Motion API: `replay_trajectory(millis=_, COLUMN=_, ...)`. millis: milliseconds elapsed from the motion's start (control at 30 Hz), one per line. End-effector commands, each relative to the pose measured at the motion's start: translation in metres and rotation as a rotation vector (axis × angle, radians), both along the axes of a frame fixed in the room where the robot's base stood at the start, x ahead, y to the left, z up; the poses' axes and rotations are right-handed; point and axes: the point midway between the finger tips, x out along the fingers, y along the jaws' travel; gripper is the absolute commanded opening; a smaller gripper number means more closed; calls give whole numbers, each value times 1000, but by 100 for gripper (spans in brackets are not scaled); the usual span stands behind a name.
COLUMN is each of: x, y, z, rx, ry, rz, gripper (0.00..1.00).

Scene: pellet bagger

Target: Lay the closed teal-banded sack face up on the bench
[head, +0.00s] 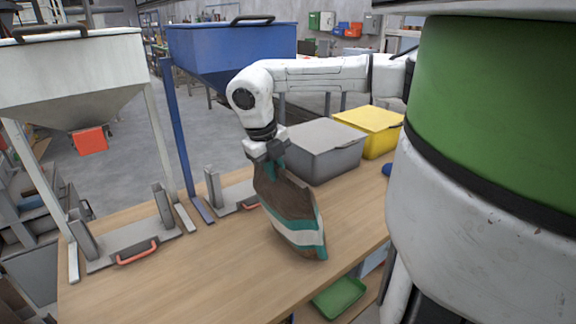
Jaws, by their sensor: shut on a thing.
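The teal-banded sack (293,219) is brown with a white stripe and a teal band near its lower end. It hangs tilted at the middle of the wooden bench (180,276), its lower end at or just above the bench top; I cannot tell whether it touches. My gripper (270,165) is shut on the sack's upper end, where a bit of teal shows at the fingers. The far side of the sack is hidden.
A white hopper (75,75) and a blue hopper (230,50) stand at the left and back, with clamp plates bearing red handles (137,252) below. A grey bin (322,155) and a yellow bin (372,130) stand behind the sack. The bench's front left is clear. A green tray (339,297) sits lower down.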

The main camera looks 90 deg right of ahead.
Motion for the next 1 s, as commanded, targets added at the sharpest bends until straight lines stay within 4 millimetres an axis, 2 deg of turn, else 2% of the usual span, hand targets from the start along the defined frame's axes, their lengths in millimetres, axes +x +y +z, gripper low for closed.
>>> replay_trajectory(millis=100, x=15, y=12, z=-7, rx=-43, ry=47, rz=8, gripper=0)
replay_trajectory(millis=867, x=96, y=82, z=-62, rx=-313, ry=362, rz=3, gripper=0)
replay_trajectory(millis=1000, x=108, y=92, z=-78, rx=-361, ry=421, rz=2, gripper=0)
